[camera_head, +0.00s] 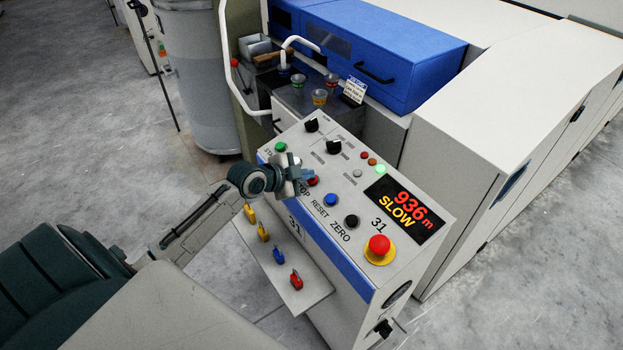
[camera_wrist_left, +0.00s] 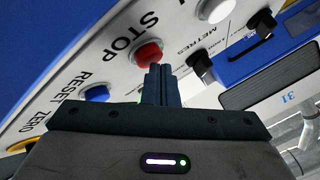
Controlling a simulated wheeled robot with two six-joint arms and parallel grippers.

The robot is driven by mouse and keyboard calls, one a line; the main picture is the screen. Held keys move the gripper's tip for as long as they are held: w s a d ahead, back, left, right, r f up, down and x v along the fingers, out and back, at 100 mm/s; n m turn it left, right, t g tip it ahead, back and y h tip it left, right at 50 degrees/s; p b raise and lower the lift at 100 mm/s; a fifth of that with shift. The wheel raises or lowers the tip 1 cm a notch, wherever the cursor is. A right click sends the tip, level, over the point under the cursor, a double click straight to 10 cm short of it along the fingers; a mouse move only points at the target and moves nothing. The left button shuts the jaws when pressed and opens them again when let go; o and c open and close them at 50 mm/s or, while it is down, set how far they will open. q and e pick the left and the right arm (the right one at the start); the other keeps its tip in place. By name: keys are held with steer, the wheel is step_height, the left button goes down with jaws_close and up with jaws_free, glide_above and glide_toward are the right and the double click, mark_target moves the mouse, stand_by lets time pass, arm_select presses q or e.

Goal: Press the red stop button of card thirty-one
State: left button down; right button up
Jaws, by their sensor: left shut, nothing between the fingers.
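The control panel (camera_head: 362,205) of card 31 slopes up in front of me, with "31" printed on it. Its red stop button (camera_head: 314,181) is partly hidden behind my left gripper (camera_head: 303,178) in the head view. In the left wrist view the red stop button (camera_wrist_left: 147,53) shows by the word STOP. The shut, empty fingers of my left gripper (camera_wrist_left: 160,72) have their tips right by the button's edge and overlap it slightly. I cannot tell whether they touch it. My right gripper is not in view.
A blue reset button (camera_head: 331,200), a black zero button (camera_head: 352,221) and a green button (camera_head: 280,147) sit nearby. A large red mushroom button (camera_head: 379,244) on yellow is at the near right. The display (camera_head: 404,208) reads 936 m SLOW. Coloured tags hang on a ledge (camera_head: 313,288) below.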

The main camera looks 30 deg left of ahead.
arm_select(q)
steer(key=shift+f, duration=0.25)
steer(key=shift+r, duration=0.15)
stand_by(0.3)
steer(key=shift+s+a+r+p, duration=0.1)
steer(key=shift+s+r+p, duration=0.1)
steer(key=shift+r+p, duration=0.45)
steer(key=shift+r, duration=0.1)
steer(key=r+p, duration=0.2)
steer(key=r, duration=0.1)
steer(key=s+r+p, duration=0.1)
steer(key=shift+a+r+p, duration=0.25)
steer(key=shift+r+p, duration=0.1)
steer(key=shift+r, duration=0.05)
stand_by(0.5)
